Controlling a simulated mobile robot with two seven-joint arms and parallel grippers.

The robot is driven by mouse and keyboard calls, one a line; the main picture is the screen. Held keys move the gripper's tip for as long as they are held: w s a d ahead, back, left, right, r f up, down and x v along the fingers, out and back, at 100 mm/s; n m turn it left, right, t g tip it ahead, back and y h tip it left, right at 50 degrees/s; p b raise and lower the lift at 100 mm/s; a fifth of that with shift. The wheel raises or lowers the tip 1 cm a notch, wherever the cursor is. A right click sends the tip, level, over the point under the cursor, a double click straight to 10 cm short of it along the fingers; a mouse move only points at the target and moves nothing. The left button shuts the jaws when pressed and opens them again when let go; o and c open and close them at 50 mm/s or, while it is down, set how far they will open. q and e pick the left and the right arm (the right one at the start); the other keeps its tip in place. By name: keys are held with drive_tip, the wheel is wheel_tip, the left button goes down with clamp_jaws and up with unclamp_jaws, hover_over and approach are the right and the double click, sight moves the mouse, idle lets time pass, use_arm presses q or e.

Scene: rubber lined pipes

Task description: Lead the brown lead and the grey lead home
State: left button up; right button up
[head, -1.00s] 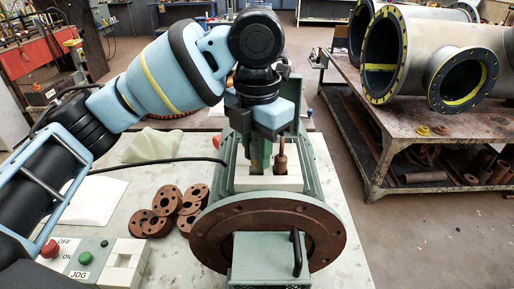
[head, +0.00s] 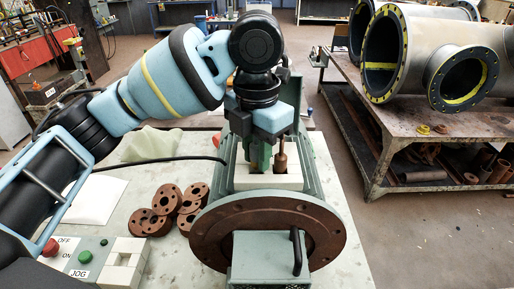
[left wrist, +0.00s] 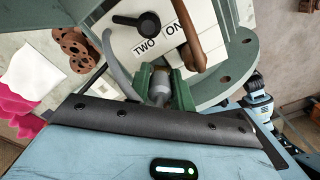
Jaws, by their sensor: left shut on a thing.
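My left gripper (head: 262,166) is over the white terminal block (head: 257,184) on the green motor. In the left wrist view its green fingers (left wrist: 165,88) are shut on the silver-grey end of the grey lead (left wrist: 116,66), whose cable curves up to the left. The brown lead (head: 281,158) stands upright at the right of the block; in the left wrist view it (left wrist: 186,35) bends down close beside my fingers. The block's face reads TWO and ON, the latter partly covered. A black round fitting (left wrist: 148,22) sits above TWO. Whether the grey end touches the block is unclear. My right gripper is out of view.
Several brown drilled discs (head: 167,210) lie left of the motor. A brown flange (head: 330,232) and a green box with a black handle (head: 297,252) are in front. A button panel (head: 80,258) is at lower left. A black cable crosses the table.

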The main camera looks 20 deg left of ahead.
use_arm(q)
drive_tip(key=shift+f, duration=0.5)
drive_tip(key=o, duration=1)
drive_tip(key=shift+f, duration=0.1)
drive_tip(key=shift+o, duration=0.2)
wheel_tip(320, 180, up, 8)
drive_tip(key=shift+r, duration=0.1)
drive_tip(key=shift+s, duration=0.15)
